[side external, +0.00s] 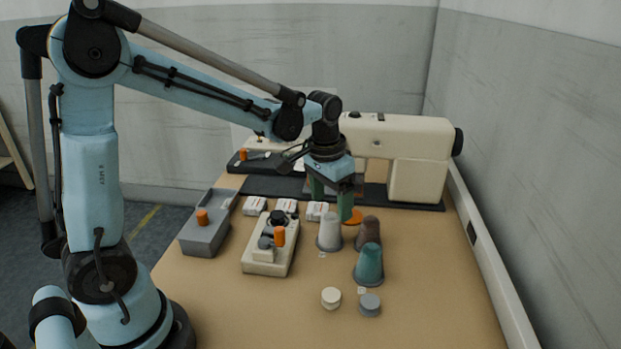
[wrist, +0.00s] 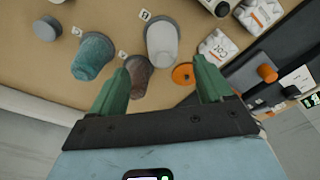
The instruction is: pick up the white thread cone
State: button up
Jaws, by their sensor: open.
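The white thread cone (side external: 330,231) stands upright on the tan table in the side view, left of a brown cone (side external: 368,232) and behind a teal cone (side external: 369,262). In the wrist view the white cone (wrist: 162,46) lies ahead of the fingertips, between their lines and nearer the right finger. My gripper (side external: 332,200) is open and empty, with green fingers pointing down above and behind the cones. The teal cone (wrist: 93,56) is farther left.
A cream sewing machine (side external: 418,155) stands at the back on a dark mat. White boxes (side external: 286,206), a cream tray (side external: 268,262) and a grey bin (side external: 206,236) lie left of the cones. An orange disc (wrist: 183,74) lies near the white cone. Small round pieces (side external: 331,298) sit in front.

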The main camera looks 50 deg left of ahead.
aim_at(331, 214)
jog(key=shift+w+a+f, duration=0.1)
jog(key=shift+w+f, duration=0.05)
jog(key=shift+f, duration=0.95)
jog(key=shift+w+a+f, duration=0.1)
jog(key=shift+w+f, duration=0.05)
jog(key=shift+f, duration=1)
jog(key=shift+w+a+f, duration=0.1)
jog(key=shift+w+f, duration=0.05)
jog(key=shift+f, duration=0.95)
jog(key=shift+c, duration=0.4)
jog(key=c, duration=1.1)
jog(key=shift+r, duration=0.1)
